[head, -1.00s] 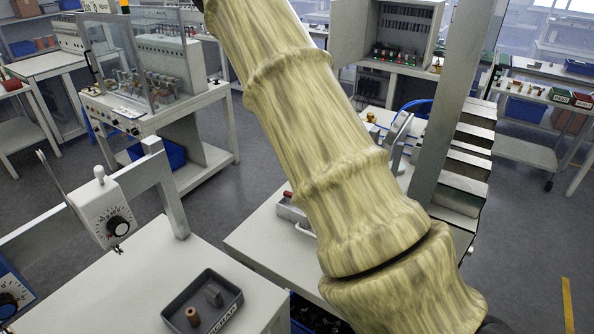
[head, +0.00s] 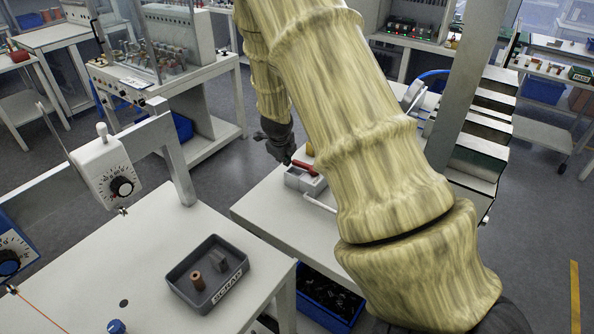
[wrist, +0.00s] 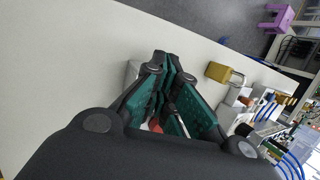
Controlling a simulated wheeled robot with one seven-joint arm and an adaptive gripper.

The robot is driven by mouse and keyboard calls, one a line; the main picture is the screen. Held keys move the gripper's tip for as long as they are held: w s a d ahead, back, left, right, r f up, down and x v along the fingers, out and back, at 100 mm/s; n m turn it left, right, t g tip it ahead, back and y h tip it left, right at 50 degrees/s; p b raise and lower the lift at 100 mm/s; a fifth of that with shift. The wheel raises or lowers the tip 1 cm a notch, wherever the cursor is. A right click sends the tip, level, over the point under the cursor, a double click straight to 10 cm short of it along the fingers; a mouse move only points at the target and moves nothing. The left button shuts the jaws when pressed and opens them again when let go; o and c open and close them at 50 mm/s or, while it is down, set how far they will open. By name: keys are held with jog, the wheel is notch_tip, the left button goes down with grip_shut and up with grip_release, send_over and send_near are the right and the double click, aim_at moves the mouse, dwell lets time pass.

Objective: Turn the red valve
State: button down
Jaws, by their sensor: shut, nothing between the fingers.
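The red valve handle (head: 304,167) sits on a small light grey block (head: 300,180) at the left part of the middle bench, beside my upper arm. My gripper (head: 284,156) hangs dark and pointing down just left of the handle; the head view does not make clear whether they touch. In the wrist view my gripper (wrist: 167,62) has its green-padded fingers shut together at the tips, with nothing held. A bit of red (wrist: 155,127) shows through the linkage between the fingers, mostly hidden. A light grey part (wrist: 132,70) shows beside the left finger.
A grey scrap tray (head: 180,286) with small parts lies on the near bench. A blue bin (head: 325,300) sits under the middle bench. My arm hides much of that bench.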

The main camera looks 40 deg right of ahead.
jog(key=a+h+b, duration=0.1)
jog(key=s+a+f+h, duration=0.1)
jog(key=a, duration=0.1)
jog(key=s+a+h+b, duration=0.1)
jog(key=a, duration=0.1)
jog(key=shift+s+f+t+h+b, duration=0.2)
jog(key=shift+f+t+h+b, duration=0.1)
jog(key=shift+f+t+b, duration=0.1)
jog(key=s+a+r+h+b, duration=0.2)
jog(key=s+a+r+h, duration=0.1)
jog(key=s+a+h, duration=0.15)
jog(key=p, duration=0.3)
send_near(302, 168)
jog(key=f, duration=0.1)
jog(key=w+d+f, duration=0.1)
jog(key=shift+d+f+n+g+y, duration=0.25)
jog(key=shift+d+f+n+g, duration=0.05)
jog(key=shift+d+f, duration=0.05)
jog(key=d+p, duration=0.1)
jog(key=w+d, duration=0.1)
jog(key=d, duration=0.1)
jog(key=shift+p, duration=0.4)
jog(key=shift+w+d+f, duration=0.1)
jog(key=shift+w+d, duration=0.1)
jog(key=shift+d, duration=0.2)
